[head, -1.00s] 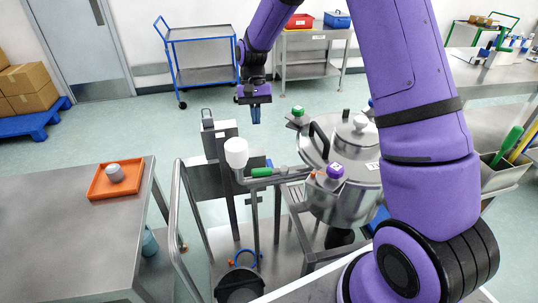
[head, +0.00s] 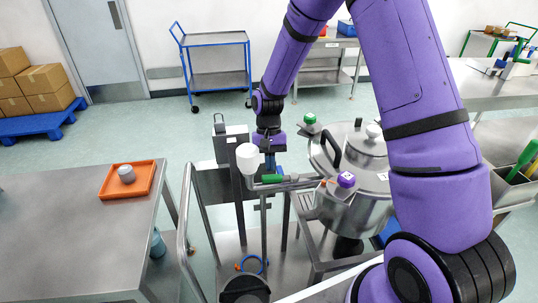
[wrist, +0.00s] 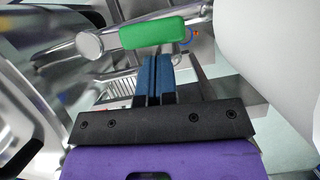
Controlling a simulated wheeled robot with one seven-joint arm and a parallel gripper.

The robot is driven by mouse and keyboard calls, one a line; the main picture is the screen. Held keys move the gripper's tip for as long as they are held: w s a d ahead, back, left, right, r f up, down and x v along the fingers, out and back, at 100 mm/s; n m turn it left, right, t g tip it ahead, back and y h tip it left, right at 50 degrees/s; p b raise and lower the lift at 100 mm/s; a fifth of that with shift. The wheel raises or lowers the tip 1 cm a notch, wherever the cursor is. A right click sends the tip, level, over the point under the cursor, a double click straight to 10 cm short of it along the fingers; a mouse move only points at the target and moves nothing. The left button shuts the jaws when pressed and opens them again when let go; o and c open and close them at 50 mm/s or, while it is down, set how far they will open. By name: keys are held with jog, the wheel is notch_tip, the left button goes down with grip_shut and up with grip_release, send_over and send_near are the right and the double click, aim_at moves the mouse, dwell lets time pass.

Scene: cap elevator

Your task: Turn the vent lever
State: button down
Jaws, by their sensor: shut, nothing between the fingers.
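A green-handled lever (head: 272,179) lies level on the metal pipe beside the steel pot (head: 340,203). I take it for the vent lever. In the wrist view its green grip (wrist: 152,32) lies just beyond my fingertips. My gripper (head: 270,168), with blue fingers, points down right by the green grip. In the wrist view my gripper (wrist: 158,60) has its fingers together with nothing between them. I cannot tell whether the tips touch the grip. A white rounded cap (head: 248,158) stands close to the left of my gripper.
The lidded pot carries a purple knob (head: 346,180), and a green knob (head: 310,119) stands by its far edge. A metal box on a post (head: 230,142) stands behind the white cap. A table with an orange tray (head: 128,193) is at the left.

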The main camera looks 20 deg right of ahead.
jog(key=shift+s, duration=0.25)
jog(key=shift+s+a+n+h, duration=0.3)
jog(key=shift+s+a+n, duration=0.1)
jog(key=shift+s+n, duration=0.35)
